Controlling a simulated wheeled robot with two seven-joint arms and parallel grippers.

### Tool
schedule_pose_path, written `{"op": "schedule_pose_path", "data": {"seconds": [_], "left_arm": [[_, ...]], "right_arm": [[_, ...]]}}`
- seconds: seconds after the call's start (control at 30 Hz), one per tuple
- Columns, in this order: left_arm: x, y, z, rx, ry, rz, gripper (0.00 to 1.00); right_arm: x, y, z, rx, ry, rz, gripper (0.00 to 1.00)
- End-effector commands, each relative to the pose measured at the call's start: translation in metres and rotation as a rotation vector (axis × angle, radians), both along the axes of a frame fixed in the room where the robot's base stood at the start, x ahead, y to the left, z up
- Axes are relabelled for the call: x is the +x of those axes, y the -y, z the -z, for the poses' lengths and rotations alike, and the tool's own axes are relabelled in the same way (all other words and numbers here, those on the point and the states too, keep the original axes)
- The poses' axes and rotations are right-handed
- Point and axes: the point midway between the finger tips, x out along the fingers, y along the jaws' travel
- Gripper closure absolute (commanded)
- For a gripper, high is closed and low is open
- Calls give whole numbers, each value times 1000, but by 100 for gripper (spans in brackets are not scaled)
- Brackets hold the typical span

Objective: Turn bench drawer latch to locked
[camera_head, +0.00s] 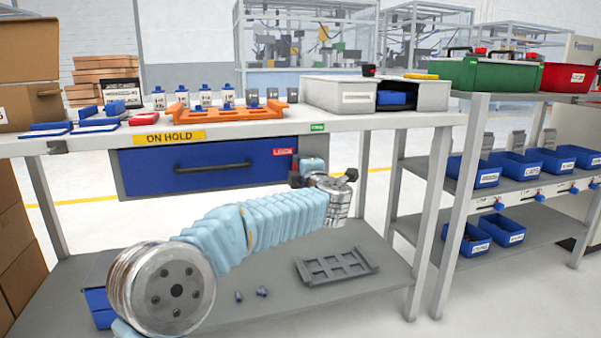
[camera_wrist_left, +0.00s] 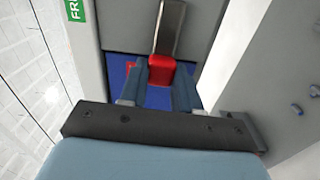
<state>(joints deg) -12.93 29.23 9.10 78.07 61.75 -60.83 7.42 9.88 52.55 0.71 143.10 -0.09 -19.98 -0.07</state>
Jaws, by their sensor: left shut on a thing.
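The blue bench drawer (camera_head: 205,168) hangs under the bench top and looks closed, with a dark bar handle across its front. A red label (camera_head: 283,152) is on its right end. In the left wrist view, the red latch grip (camera_wrist_left: 166,72), with a grey metal strip (camera_wrist_left: 169,28) running from it, sits against the blue drawer front. My left gripper (camera_wrist_left: 161,78) is shut on the red grip, one finger on each side. In the head view my left gripper (camera_head: 295,175) is at the drawer's right end, and my wrist hides much of it and the latch.
The bench top (camera_head: 370,121) carries an orange rack (camera_head: 232,113) and a grey box (camera_head: 350,96) above the drawer. A grey tray (camera_head: 335,266) lies on the lower shelf below my arm. A bench leg (camera_head: 432,215) stands to the right.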

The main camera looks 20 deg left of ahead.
Motion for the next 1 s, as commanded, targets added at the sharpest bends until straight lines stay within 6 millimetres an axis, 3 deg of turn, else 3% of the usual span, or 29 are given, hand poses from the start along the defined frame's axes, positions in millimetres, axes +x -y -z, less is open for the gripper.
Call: {"op": "schedule_pose_path", "data": {"seconds": [0.67, 0.7, 0.83, 1.0], "left_arm": [[0, 0, 6, -53, 30, 0, 100], [0, 0, 6, -54, 29, 0, 64], [0, 0, 5, -52, 30, 0, 44], [0, 0, 5, -50, 31, 0, 43]], "right_arm": [[0, 0, 7, 0, 2, 1, 100], [0, 0, 7, 0, 2, 1, 100], [0, 0, 7, 0, 2, 1, 100], [0, 0, 7, 0, 2, 1, 100]]}}
